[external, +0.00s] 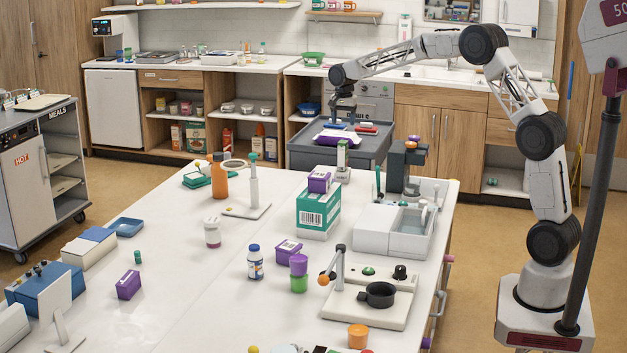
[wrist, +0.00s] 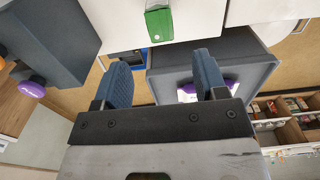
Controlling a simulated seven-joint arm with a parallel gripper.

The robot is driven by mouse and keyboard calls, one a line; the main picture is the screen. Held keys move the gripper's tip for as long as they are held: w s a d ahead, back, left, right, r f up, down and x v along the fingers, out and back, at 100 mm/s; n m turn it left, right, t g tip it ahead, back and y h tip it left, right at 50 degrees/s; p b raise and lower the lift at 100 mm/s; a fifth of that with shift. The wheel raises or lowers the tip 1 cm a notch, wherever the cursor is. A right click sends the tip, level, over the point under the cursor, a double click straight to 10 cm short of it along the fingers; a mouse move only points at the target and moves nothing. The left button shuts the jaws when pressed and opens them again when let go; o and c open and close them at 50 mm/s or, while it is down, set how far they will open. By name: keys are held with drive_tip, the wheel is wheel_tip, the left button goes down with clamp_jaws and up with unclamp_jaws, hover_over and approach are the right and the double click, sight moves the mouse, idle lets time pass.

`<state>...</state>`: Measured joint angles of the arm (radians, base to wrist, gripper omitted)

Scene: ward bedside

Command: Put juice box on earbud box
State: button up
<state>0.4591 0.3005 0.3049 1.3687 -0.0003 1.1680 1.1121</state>
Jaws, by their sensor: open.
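My gripper (external: 345,106) hangs over the grey cart at the table's far end. In the wrist view its two blue fingers (wrist: 163,78) are spread with nothing between them. A slim white and green carton (external: 342,155), possibly the juice box, stands upright near the table's far edge, below and apart from my gripper. A green box (wrist: 159,24) near the white table edge in the wrist view may be the same carton. Small purple boxes lie on the table: one (external: 288,251) at the middle and one (external: 128,285) at left. I cannot tell which thing is the earbud box.
A purple box (external: 319,181) sits on a larger teal and white box (external: 318,212). The grey cart (external: 309,137) holds a purple and white item. A white bin (external: 384,243) and a dark device (external: 404,168) stand at right. The table's left centre is fairly clear.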

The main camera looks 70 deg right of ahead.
drive_tip(key=shift+r, duration=0.35)
drive_tip(key=shift+a, duration=0.1)
idle(0.6)
drive_tip(key=s+a+r+n+t, duration=0.1)
drive_tip(key=s+a+r+n, duration=0.35)
drive_tip(key=s+a, duration=0.75)
drive_tip(key=s+a+r+n, duration=0.45)
drive_tip(key=s+a, duration=0.65)
drive_tip(key=a, duration=0.3)
drive_tip(key=s+a+f+n, duration=0.2)
drive_tip(key=s+a+n, duration=0.1)
drive_tip(key=s, duration=0.7)
drive_tip(key=s+a+f+n+t, duration=0.1)
drive_tip(key=s+a+f+n, duration=0.2)
drive_tip(key=s+a, duration=0.3)
drive_tip(key=s+a+f+n, duration=0.2)
drive_tip(key=s+a, duration=0.3)
drive_tip(key=s, duration=0.9)
drive_tip(key=shift+s+a+f+n+t, duration=0.2)
drive_tip(key=shift+s+f+n+t, duration=0.1)
drive_tip(key=shift+f+n, duration=0.1)
